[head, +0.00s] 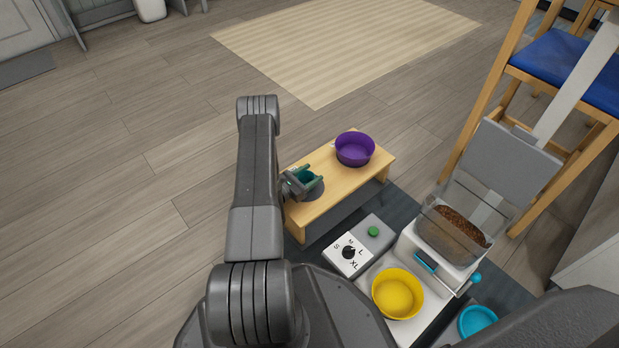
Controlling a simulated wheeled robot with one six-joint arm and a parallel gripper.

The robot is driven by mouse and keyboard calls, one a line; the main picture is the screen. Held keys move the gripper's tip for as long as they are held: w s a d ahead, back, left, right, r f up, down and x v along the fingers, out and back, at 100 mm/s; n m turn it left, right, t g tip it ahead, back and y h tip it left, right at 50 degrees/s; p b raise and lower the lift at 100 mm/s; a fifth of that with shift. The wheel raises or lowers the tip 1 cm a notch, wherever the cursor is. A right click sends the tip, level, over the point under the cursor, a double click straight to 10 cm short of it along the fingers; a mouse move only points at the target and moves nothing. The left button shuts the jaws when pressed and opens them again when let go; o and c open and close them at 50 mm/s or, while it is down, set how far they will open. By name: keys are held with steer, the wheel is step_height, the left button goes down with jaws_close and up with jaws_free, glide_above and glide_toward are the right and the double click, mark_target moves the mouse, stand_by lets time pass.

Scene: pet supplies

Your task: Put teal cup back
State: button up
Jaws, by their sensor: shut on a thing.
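The teal cup (305,177) is dark green-teal and sits at the left half of a small wooden bench (380,165). My gripper (303,180) is shut on it, reaching in from the left, and partly hides it. A dark grey round patch (316,192) shows on the bench top just below and right of the cup. I cannot tell whether the cup touches the bench or hangs slightly above it.
A purple bowl (355,149) stands on the bench right of the cup. In front are a dial box (347,257), a green button (373,231), a yellow bowl (398,293), a kibble dispenser (453,235) and a blue bowl (477,320). A blue-seated chair (566,70) stands right.

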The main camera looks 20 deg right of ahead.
steer(key=shift+r, duration=0.1)
steer(key=shift+f, duration=0.2)
steer(key=o, duration=1.1)
steer(key=shift+r, duration=0.25)
steer(key=p+v, duration=0.3)
steer(key=v, duration=0.9)
steer(key=shift+p, duration=0.3)
